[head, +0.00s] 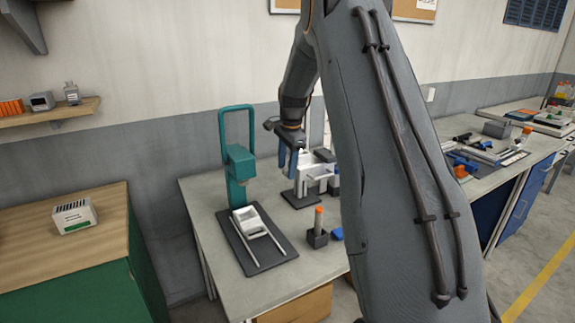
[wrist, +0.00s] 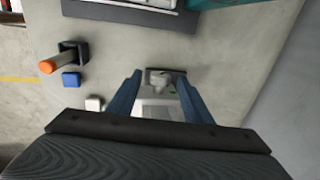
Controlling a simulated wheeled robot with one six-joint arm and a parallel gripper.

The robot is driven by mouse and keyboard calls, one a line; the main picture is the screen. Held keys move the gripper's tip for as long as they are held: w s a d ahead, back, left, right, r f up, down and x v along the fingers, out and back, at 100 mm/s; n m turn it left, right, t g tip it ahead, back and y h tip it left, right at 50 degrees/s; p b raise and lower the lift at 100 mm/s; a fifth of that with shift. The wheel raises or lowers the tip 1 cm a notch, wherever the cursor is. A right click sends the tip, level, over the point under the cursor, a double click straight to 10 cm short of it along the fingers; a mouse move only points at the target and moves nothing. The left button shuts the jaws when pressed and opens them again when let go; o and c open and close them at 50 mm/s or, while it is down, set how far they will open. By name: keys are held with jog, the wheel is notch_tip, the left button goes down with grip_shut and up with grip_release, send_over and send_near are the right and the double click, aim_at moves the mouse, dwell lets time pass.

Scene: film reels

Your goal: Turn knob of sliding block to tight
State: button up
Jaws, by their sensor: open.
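A white device with a block-like body (head: 318,177), likely the one with the sliding block, stands on a dark base plate on the grey table, behind my gripper. I cannot make out its knob in either view. My gripper (head: 287,168) is open and points down above and in front of the device. In the wrist view, the blue fingers of my gripper (wrist: 158,88) stand apart on either side of a pale part (wrist: 160,80) by a dark plate. Nothing is visibly held. My arm and wrist hide part of the device.
A teal stand (head: 238,172) rises left of the gripper, with a white frame (head: 257,222) on a dark mat in front. An orange-topped tool (head: 318,217) stands in a dark holder, with a blue block (head: 336,234) beside it. My arm hides the table's right part.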

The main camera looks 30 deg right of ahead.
jog(key=shift+f, duration=0.35)
jog(key=c, duration=1.1)
jog(key=shift+o, duration=0.2)
